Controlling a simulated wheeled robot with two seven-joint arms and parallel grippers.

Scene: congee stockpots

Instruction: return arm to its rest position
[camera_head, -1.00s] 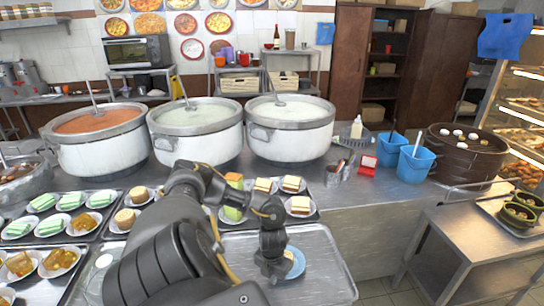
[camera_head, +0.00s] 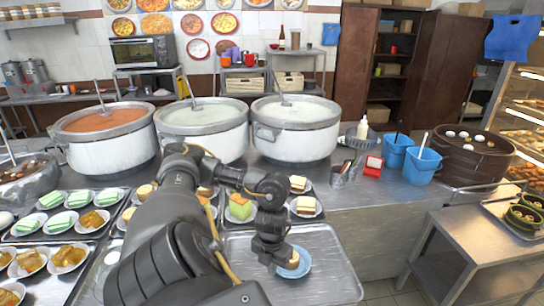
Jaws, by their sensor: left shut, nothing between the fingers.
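My left arm reaches in from the bottom of the head view. Its gripper (camera_head: 275,264) points down over the metal tray (camera_head: 328,283) in front, at the left side of a blue plate (camera_head: 304,265). A pale round food piece (camera_head: 293,259) sits on that plate, partly hidden by the gripper. The gripper is shut with nothing held; whether it touches the plate I cannot tell. My right gripper is not in view.
Three big stockpots (camera_head: 296,144) stand behind my arm. Trays of plated cakes and buns (camera_head: 66,199) fill the left counter. Blue buckets (camera_head: 422,167), a red box (camera_head: 373,171) and a brown steamer (camera_head: 472,160) are at right. The front tray's right part is bare.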

